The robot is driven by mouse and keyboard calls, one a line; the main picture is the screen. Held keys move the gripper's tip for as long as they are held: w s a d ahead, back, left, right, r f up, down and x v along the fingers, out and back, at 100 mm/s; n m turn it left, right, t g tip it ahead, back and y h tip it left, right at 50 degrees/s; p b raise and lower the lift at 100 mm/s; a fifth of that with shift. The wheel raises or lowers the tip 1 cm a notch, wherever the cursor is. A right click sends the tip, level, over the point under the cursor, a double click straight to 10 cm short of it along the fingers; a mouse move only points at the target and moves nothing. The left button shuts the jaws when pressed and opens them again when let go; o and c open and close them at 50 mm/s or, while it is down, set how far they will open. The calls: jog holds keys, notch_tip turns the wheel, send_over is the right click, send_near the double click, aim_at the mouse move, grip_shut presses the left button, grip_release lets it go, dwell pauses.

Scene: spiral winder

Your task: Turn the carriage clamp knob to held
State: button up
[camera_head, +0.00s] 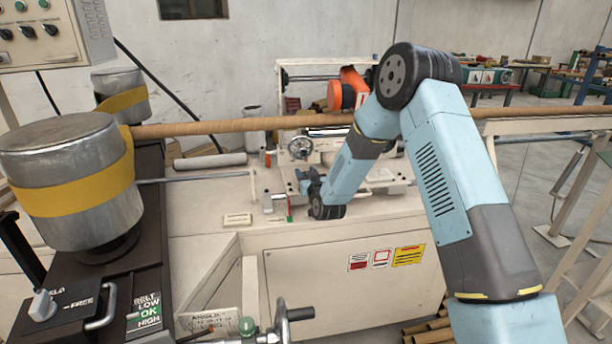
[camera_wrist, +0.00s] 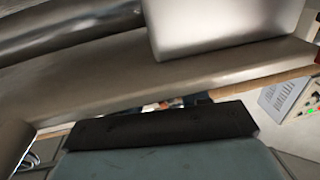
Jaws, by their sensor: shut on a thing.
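A white pointer knob (camera_head: 42,306) sits on a black panel (camera_head: 72,294) at the lower left of the head view. The lettering beside it seems to read HELD and FREE; I cannot tell its exact setting. My gripper (camera_head: 305,178) is far to the right of this knob, low over the cream machine bed (camera_head: 335,225), at the carriage (camera_head: 378,178). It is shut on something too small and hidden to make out. The wrist view shows a close pale grey surface (camera_wrist: 225,25) and a dark bar (camera_wrist: 160,124), but no clear fingertips.
A metal drum (camera_head: 60,150) with a yellow belt (camera_head: 75,196) stands above the panel. A long brown tube (camera_head: 220,126) runs across behind my arm. A handwheel (camera_head: 300,147) and an orange unit (camera_head: 348,89) are near my gripper. A crank handle (camera_head: 300,313) stands at the front.

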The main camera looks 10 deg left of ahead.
jog(key=m+h, duration=0.1)
jog(key=h, duration=0.1)
jog(key=m+t+h, duration=0.1)
jog(key=m+h, duration=0.1)
jog(key=h, duration=0.1)
jog(key=shift+s+a+m+t+h, duration=0.1)
jog(key=shift+a+m+t+h, duration=0.05)
jog(key=shift+m+t+h, duration=0.15)
jog(key=shift+m+h, duration=1.9)
jog(key=shift+h, duration=1.3)
jog(key=o, duration=1)
jog(key=v, duration=1.3)
jog(key=shift+s+a+r, duration=0.1)
jog(key=shift+s+r, duration=0.2)
